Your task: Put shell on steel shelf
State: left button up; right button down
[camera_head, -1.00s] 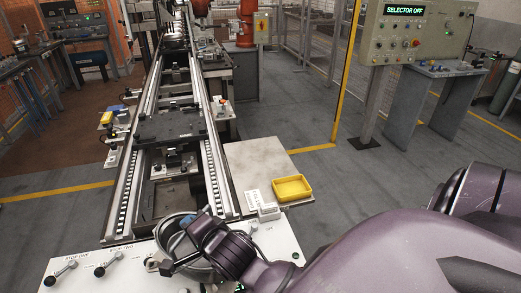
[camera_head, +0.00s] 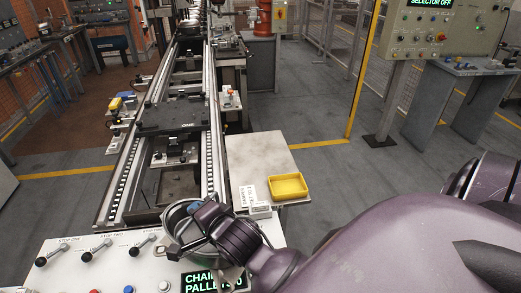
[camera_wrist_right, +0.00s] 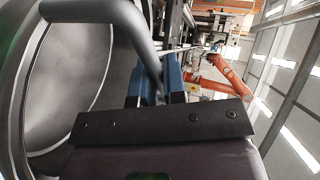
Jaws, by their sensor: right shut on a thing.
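The shell (camera_head: 178,212) is a round, hollow grey metal piece in front of the conveyor's near end in the head view. In the right wrist view the shell (camera_wrist_right: 68,80) fills the left side, tilted, with its round opening and a bent grey bar showing. My right gripper (camera_head: 170,247) is shut on it at the bar; its blue-padded fingers (camera_wrist_right: 158,82) show in the wrist view. The shell is held over the back of a white control panel. A pale flat metal surface (camera_head: 253,155) stands right of the conveyor; I cannot tell if it is the steel shelf. My left gripper is out of view.
The conveyor (camera_head: 212,160) runs away with dark pallets. A yellow tray (camera_head: 288,187) and white label plates (camera_head: 248,196) sit on the pale surface. The white control panel (camera_head: 60,265) has levers. Open floor (camera_head: 335,190) lies to the right.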

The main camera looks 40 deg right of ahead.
aim_at(259, 152)
jog(key=l+u, duration=0.2)
jog(key=l, duration=0.6)
jog(key=k+l+u, duration=0.2)
jog(key=l, duration=0.6)
jog(key=i, duration=0.05)
